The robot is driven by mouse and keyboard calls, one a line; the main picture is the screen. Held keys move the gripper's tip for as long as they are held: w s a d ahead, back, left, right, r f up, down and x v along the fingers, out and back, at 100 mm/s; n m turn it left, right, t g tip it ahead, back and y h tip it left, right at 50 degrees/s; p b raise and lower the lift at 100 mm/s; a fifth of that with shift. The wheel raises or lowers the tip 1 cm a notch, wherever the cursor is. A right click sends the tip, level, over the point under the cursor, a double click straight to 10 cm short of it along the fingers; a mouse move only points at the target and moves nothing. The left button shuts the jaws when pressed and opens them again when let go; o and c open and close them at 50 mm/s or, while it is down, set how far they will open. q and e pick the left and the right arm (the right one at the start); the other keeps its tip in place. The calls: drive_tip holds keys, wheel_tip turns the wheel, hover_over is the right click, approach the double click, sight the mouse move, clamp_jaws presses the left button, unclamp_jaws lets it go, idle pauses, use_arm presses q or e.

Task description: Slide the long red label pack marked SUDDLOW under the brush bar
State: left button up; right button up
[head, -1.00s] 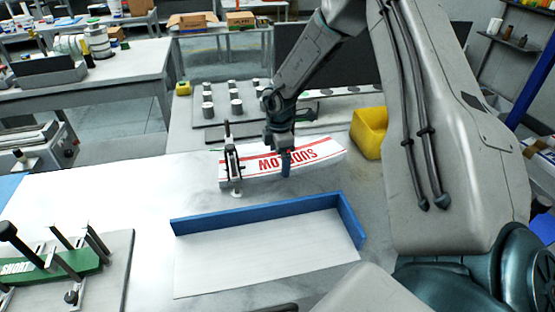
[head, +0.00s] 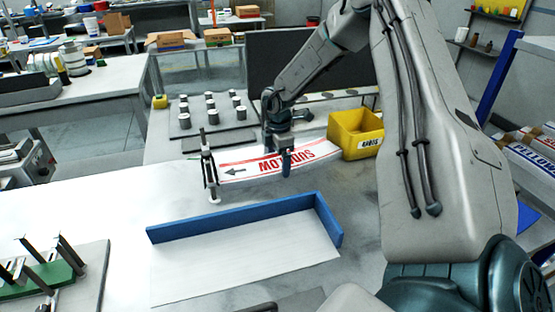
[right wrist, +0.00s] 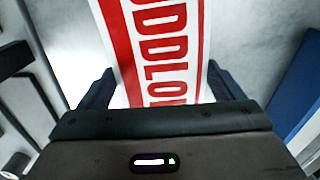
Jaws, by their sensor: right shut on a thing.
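The long white pack with red stripes and red SUDDLOW lettering (head: 245,168) lies lengthwise across the head view, its lettering upside down. An arrow marks its left end. My right gripper (head: 286,160) is shut on the pack near its middle. The right wrist view shows the pack (right wrist: 155,45) between the fingers (right wrist: 157,92). A dark upright bar on a stand with a white foot (head: 210,172) is just beyond the pack's left end; it may be the brush bar. I cannot tell whether the pack touches the table. My left gripper is not in view.
A white tray with blue walls (head: 240,222) is in front of the pack. A yellow bin (head: 356,134) is close to its right end. Metal cylinders (head: 210,100) stand on a plate behind. A green holder (head: 45,280) with posts is at lower left.

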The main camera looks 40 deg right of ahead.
sight(278, 161)
drive_tip(key=o, duration=1.1)
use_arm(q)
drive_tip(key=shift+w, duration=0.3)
use_arm(e)
drive_tip(key=shift+o, duration=0.5)
drive_tip(key=shift+r, duration=0.55)
wheel_tip(278, 161, up, 3)
drive_tip(key=shift+w+f+b, duration=0.1)
drive_tip(key=shift+f+b, duration=0.05)
drive_tip(key=shift+b, duration=0.35)
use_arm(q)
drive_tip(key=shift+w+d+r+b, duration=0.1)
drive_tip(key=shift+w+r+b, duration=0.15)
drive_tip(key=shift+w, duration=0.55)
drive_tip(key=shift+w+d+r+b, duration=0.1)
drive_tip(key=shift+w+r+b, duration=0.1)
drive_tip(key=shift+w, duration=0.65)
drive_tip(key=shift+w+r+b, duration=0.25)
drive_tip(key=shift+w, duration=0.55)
use_arm(e)
wheel_tip(278, 161, up, 7)
